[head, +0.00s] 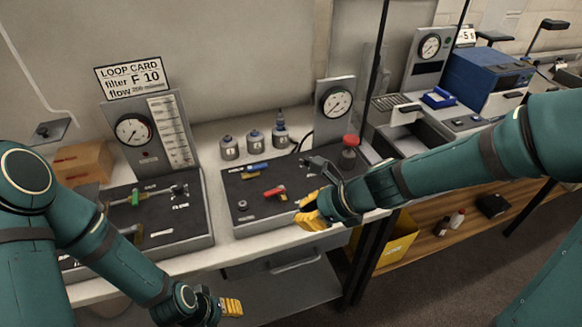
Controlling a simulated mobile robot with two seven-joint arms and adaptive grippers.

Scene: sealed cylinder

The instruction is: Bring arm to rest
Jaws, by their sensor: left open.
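My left gripper (229,307) hangs low at the bottom of the head view, in front of the bench's front edge and below the bench top. Its yellow fingertip pads point right; it is open, and nothing shows between its fingers. My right gripper (308,208) reaches in from the right over the front right part of the middle black panel (252,208). Its yellow pads point left, near the panel's front right corner. The gap between its fingers is not clear, and I see no object held in it.
A red-handled valve (274,191) and a blue-handled part (257,166) lie on the middle panel. Grey cylinders (255,141) stand behind. A red-capped jar (349,152) stands behind my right gripper. A left panel (167,223) has a green valve. A yellow bin (398,240) sits below.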

